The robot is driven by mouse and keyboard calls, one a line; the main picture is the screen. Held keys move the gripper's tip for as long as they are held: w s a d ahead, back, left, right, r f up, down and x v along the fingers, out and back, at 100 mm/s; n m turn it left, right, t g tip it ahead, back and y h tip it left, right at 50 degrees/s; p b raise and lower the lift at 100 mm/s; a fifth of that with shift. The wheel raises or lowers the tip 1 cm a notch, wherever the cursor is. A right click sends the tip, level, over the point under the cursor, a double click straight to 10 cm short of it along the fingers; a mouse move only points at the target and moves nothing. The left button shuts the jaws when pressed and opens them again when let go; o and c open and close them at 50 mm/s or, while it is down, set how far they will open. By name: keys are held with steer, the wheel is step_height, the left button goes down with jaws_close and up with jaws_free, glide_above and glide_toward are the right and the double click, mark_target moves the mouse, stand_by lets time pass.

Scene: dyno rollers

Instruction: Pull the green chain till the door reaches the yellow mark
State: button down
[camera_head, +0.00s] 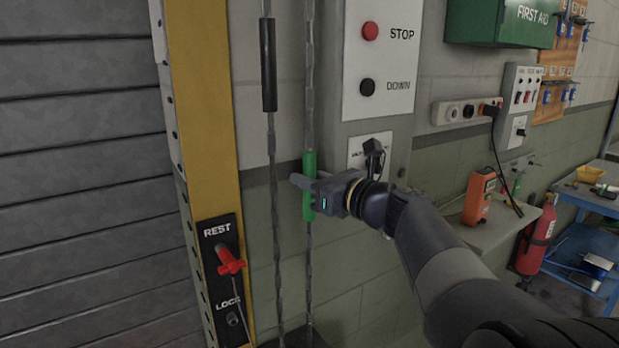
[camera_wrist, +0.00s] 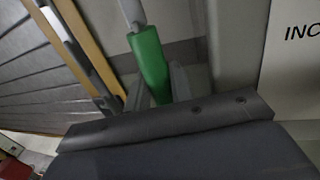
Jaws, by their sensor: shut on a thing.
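The green-sleeved chain (camera_head: 309,164) hangs in front of the wall, just right of a second chain with a black sleeve (camera_head: 268,66). My gripper (camera_head: 308,186) is shut on the green sleeve, with sleeve showing above and below the fingers. In the wrist view the green sleeve (camera_wrist: 149,60) runs between the fingers, and the fingers are partly hidden by the gripper body. The grey slatted door (camera_head: 80,190) fills the left side of the head view. No yellow mark on the door can be made out; the door's frame post (camera_head: 205,110) is yellow.
A red-handled pin (camera_head: 230,262) sits at the REST end of a black REST/LOCK plate. A STOP/DOWN control panel (camera_head: 385,60) is right of the chains. A shelf with an orange device (camera_head: 478,197), a fire extinguisher (camera_head: 538,238) and a blue cart (camera_head: 590,255) stand further right.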

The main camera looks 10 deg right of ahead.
steer(key=shift+f, duration=0.2)
steer(key=c, duration=1.3)
jaws_free()
steer(key=shift+r, duration=0.15)
steer(key=v, duration=1)
steer(key=shift+s+d+b, duration=0.2)
steer(key=shift+s+b, duration=0.1)
steer(key=shift+s, duration=0.05)
steer(key=shift+w, duration=0.1)
steer(key=x, duration=1.1)
steer(key=shift+p, duration=0.35)
steer(key=shift+r+p, duration=0.3)
steer(key=shift+r, duration=0.2)
steer(key=shift+f, duration=0.1)
